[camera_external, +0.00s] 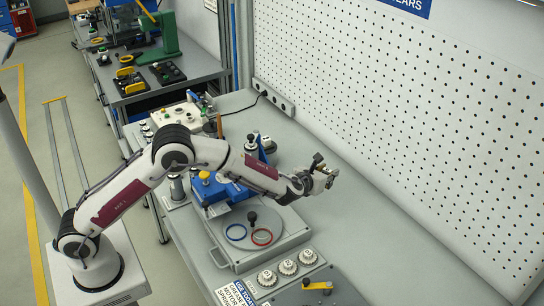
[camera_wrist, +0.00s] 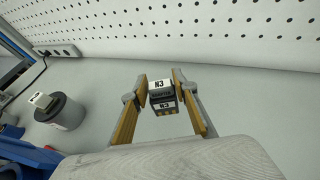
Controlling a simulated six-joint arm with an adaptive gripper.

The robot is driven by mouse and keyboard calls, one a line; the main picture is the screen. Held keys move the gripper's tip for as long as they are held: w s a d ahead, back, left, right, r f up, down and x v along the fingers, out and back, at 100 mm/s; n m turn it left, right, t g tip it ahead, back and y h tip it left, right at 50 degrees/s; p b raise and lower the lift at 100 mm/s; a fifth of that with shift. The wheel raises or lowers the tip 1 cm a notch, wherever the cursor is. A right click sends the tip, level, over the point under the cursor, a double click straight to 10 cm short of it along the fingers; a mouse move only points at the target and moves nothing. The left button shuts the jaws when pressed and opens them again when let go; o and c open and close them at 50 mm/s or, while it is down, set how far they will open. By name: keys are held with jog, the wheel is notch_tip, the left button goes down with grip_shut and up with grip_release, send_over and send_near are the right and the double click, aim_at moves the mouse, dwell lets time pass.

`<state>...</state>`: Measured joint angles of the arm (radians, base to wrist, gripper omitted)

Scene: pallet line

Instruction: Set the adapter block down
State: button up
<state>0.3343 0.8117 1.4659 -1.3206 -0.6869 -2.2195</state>
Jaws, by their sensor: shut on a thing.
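The adapter block (camera_wrist: 162,102) is a small dark block with white faces marked "N3" and yellowish spots on its lower side. In the wrist view it sits between the two yellow-lined fingers of my gripper (camera_wrist: 158,86), which is shut on it. In the external view my gripper (camera_external: 324,172) is stretched out over the grey bench (camera_external: 375,235), right of the blue fixture. The block is too small there to make out clearly. Its height above the bench is hard to judge.
A blue fixture (camera_external: 222,189) and a grey plate with blue and red rings (camera_external: 262,237) stand left of my gripper. Several round knobs (camera_external: 288,267) lie nearer the front. A white pegboard wall (camera_external: 420,110) bounds the back. The bench right of my gripper is clear.

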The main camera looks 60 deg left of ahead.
jog(key=shift+f, duration=2)
jog(key=shift+f, duration=1.9)
jog(key=shift+f, duration=0.1)
jog(key=o, duration=1.1)
jog(key=shift+s+d+r, duration=0.15)
jog(key=shift+s+r, duration=0.1)
jog(key=shift+v, duration=5.7)
